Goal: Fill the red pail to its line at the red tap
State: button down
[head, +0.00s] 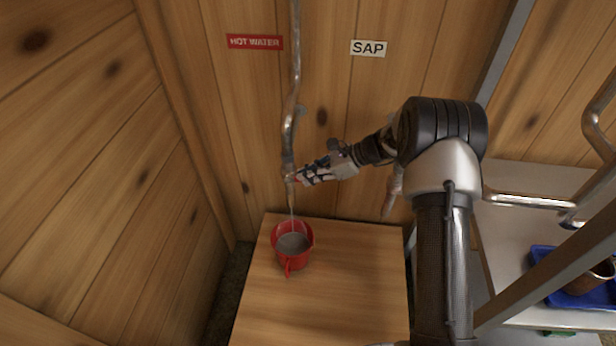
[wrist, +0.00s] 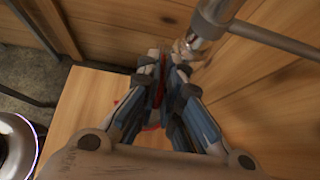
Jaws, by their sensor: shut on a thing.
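The red pail (head: 278,260) stands upright on the wooden stand, under the tap below the red HOT WATER sign. A thin stream (head: 292,212) falls from the tap into the pail, and greyish liquid (head: 293,244) shows inside it. I cannot make out the line. My gripper (head: 299,179) is at the tap, shut on its red handle, a thin red piece between the fingers in the wrist view (wrist: 161,82). The metal tap body (wrist: 190,46) is beside the fingertips there. The fingers mostly hide the handle and the pail in the wrist view.
The wooden stand (head: 350,290) has free room right of the pail. A second tap (head: 392,190) hangs below the SAP sign (head: 369,48). A shelf at the right holds a blue tray (head: 555,293) with a brown vessel (head: 592,278). A wood wall is close at left.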

dwell(0.3)
jog(key=c, duration=1.8)
grip_release()
jog(key=shift+o, duration=0.2)
jog(key=shift+d, duration=0.1)
jog(key=v, duration=1.2)
